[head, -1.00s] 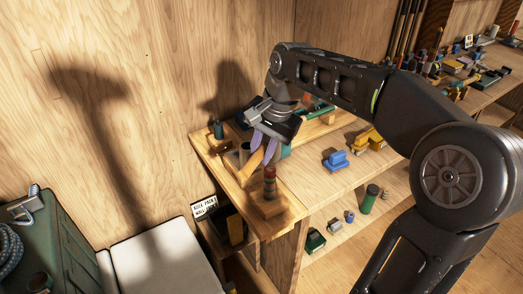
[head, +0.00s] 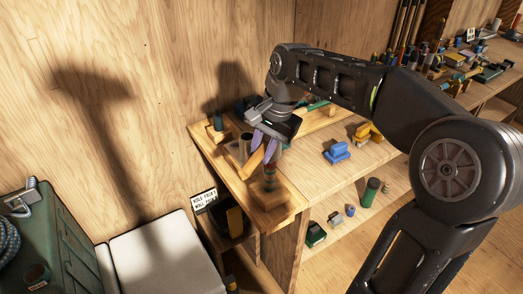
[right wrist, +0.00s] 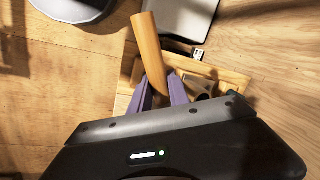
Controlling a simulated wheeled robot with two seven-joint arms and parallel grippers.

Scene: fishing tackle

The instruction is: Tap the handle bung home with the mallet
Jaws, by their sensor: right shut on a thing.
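My right gripper (head: 268,138) has purple fingers shut on the mallet's pale wooden handle (head: 256,158). The handle also shows in the right wrist view (right wrist: 150,45), sticking out beyond the fingers (right wrist: 161,88). The mallet's head is mostly hidden by the gripper in the head view and out of sight in the wrist view. Just below the gripper, a dark and reddish upright handle piece (head: 270,180) stands on a wooden block at the bench's near corner. It is blurred, and I cannot tell the bung from the rest or whether the mallet touches it. My left gripper is not in view.
A grey tube (head: 245,147) stands on the bench left of the gripper. Blue (head: 338,152) and yellow (head: 368,133) items lie to the right. A labelled bin (head: 204,198) sits below the bench's left end. The plywood wall is close behind.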

